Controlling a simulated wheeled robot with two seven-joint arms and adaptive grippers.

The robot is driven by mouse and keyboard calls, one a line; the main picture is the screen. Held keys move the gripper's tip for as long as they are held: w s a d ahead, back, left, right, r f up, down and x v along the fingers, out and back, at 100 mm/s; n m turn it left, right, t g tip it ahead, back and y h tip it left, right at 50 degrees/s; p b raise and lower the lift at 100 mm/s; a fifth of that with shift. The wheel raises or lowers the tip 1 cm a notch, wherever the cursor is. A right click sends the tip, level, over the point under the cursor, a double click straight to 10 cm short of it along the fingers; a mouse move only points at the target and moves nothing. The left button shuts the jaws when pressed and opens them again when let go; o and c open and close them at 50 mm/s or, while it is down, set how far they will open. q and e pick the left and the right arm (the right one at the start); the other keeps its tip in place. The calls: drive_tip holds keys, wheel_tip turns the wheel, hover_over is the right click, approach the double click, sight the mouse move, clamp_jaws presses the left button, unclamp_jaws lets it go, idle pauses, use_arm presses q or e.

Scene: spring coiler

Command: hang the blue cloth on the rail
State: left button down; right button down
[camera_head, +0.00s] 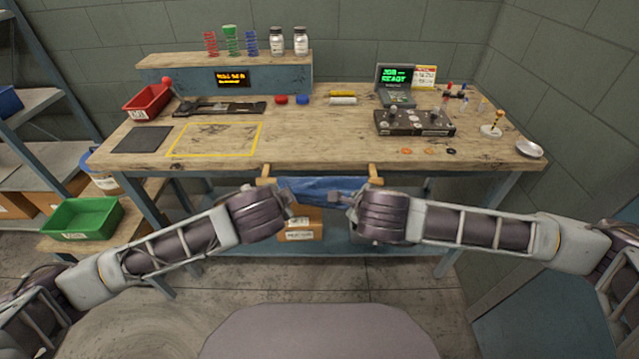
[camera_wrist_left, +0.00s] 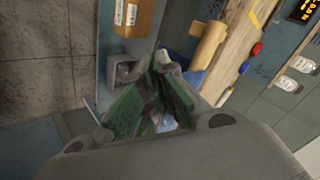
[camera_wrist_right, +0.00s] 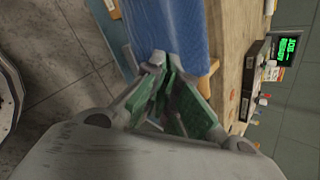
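The blue cloth (camera_head: 318,188) is spread below the bench's front edge, between two wooden brackets (camera_head: 375,174). The rail is hidden, so I cannot tell how the cloth lies on it. My left gripper (camera_head: 291,205) is at the cloth's lower left, its fingers drawn together at the tips; bits of blue show by them in the left wrist view (camera_wrist_left: 160,66). My right gripper (camera_head: 338,198) is at the lower right, its tips together at the cloth's edge. In the right wrist view the cloth (camera_wrist_right: 172,28) runs away from the tips.
The wooden bench top (camera_head: 330,145) is above and behind the grippers. A cardboard box (camera_head: 300,226) stands on the lower shelf below the cloth. A green bin (camera_head: 82,218) is at the left. A black fixture (camera_head: 415,122) stands on the bench's right half.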

idle(0.3)
use_arm(q)
drive_tip(key=c, duration=1.4)
unclamp_jaws()
drive_tip(key=shift+c, duration=0.2)
use_arm(e)
drive_tip(key=c, duration=1.4)
unclamp_jaws()
drive_tip(key=shift+c, duration=0.2)
use_arm(q)
drive_tip(key=shift+s, duration=0.1)
use_arm(e)
drive_tip(key=shift+s, duration=0.1)
